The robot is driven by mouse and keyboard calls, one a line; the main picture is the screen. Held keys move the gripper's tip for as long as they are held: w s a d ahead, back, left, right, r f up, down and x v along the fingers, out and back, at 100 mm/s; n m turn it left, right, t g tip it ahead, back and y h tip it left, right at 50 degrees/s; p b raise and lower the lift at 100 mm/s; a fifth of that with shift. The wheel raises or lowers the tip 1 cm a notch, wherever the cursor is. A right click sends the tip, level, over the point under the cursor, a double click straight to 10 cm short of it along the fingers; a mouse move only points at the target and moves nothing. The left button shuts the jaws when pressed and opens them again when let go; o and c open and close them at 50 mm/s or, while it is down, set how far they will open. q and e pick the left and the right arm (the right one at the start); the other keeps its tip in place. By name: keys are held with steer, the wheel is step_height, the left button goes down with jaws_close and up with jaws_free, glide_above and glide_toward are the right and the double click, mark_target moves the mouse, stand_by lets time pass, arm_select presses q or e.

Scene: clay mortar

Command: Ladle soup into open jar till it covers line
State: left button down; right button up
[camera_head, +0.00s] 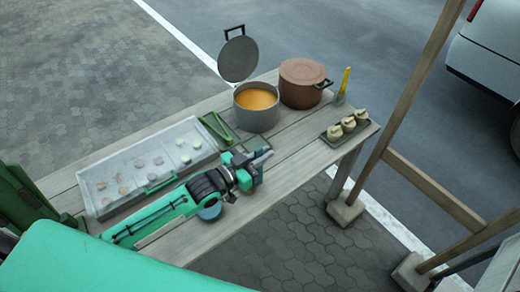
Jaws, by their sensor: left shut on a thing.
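A grey pot (257,117) of orange soup (256,99) stands on the wooden table, its round lid (238,59) tilted up behind it. My left gripper (262,157) is over the table in front of the pot, apart from it. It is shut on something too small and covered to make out. A blue round vessel (209,212) sits under my left forearm, mostly hidden; I cannot tell whether it is the jar. I cannot make out a ladle or a fill line. My right gripper is not in view.
A lidded brown pot (301,84) stands right of the soup. A yellow-handled tool (344,82) is beside it. A dark tray (348,132) of pale buns lies near the right edge. A clear-topped case (128,157) and green pieces (216,130) lie left. A wooden post (410,95) rises at right.

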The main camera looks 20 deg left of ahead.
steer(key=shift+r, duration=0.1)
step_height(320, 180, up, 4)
steer(key=p, duration=0.4)
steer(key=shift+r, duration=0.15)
stand_by(0.4)
